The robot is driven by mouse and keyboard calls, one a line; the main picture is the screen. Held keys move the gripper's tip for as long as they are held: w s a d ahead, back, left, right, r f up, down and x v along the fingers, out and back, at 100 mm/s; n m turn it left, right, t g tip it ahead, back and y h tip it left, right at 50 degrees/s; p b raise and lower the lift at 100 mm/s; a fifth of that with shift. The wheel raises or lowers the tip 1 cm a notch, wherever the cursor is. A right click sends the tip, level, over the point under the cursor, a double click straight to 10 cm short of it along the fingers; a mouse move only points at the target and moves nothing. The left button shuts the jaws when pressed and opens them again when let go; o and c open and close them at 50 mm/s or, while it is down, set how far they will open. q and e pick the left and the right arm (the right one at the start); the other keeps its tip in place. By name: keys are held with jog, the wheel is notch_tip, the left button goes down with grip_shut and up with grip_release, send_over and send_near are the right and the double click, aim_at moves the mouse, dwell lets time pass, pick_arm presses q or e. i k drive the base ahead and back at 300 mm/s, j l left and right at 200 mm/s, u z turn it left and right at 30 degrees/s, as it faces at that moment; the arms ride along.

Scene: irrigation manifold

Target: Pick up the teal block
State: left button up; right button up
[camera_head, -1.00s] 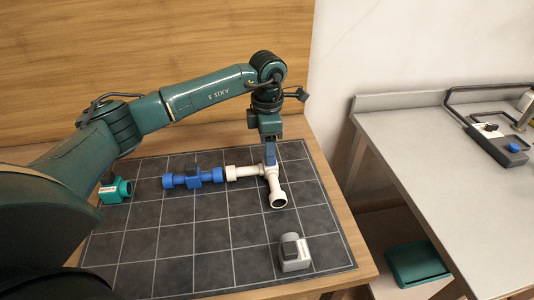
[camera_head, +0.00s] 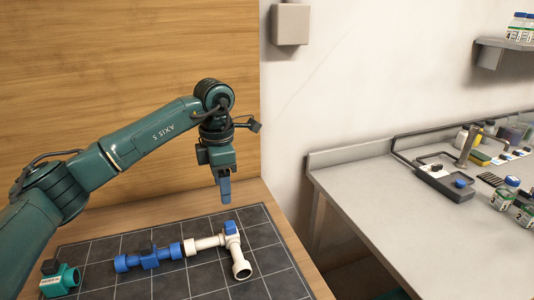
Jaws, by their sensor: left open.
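The teal block (camera_head: 61,281) sits at the near left of the dark gridded mat (camera_head: 205,272). It has a black top part and a small white label, and the left edge of the mat is beside it. My left gripper (camera_head: 225,193), with blue fingers, hangs pointing down above the far part of the mat. It is open and empty, well to the right of the teal block and apart from it. My right gripper is not in view.
A blue pipe piece (camera_head: 150,257) joins a white pipe (camera_head: 204,243) and a white elbow (camera_head: 241,268) with a blue part (camera_head: 231,228), below my left gripper. A grey bench (camera_head: 370,200) with bottles and tools stands to the right.

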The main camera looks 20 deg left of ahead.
aim_at(58, 279)
jog(key=k, duration=1)
